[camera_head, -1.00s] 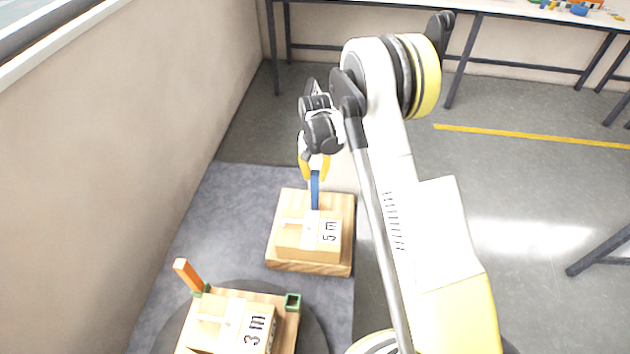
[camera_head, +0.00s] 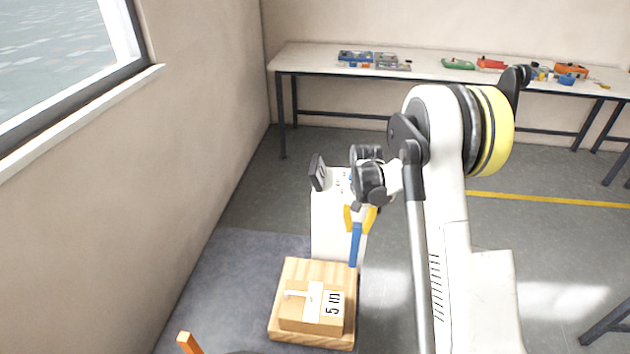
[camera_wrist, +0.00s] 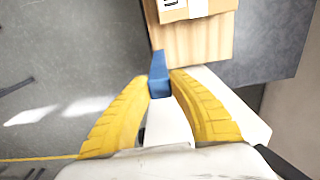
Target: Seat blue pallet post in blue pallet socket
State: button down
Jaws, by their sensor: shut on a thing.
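My gripper (camera_head: 359,217) has yellow fingers shut on the blue pallet post (camera_head: 355,246), which hangs down from them. In the wrist view, the post (camera_wrist: 160,76) sits between the two fingertips (camera_wrist: 160,88). In the head view its lower end overlaps the back right corner of the wooden pallet (camera_head: 302,270). I cannot tell whether it touches. A cardboard box marked "5 m" (camera_head: 300,319) sits on this pallet. The pallet's bare wood also shows in the wrist view (camera_wrist: 195,42). I cannot make out the blue pallet socket in either view.
An orange post (camera_head: 187,343) shows at the bottom edge. A wall and window stand at left. A long table (camera_head: 430,69) with coloured parts is at the back.

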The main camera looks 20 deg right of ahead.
jog(key=s+a+r+n, duration=0.4)
jog(key=s+a+r, duration=0.3)
jog(key=s+a, duration=0.4)
jog(key=shift+s+r, duration=0.3)
jog(key=shift+s, duration=0.7)
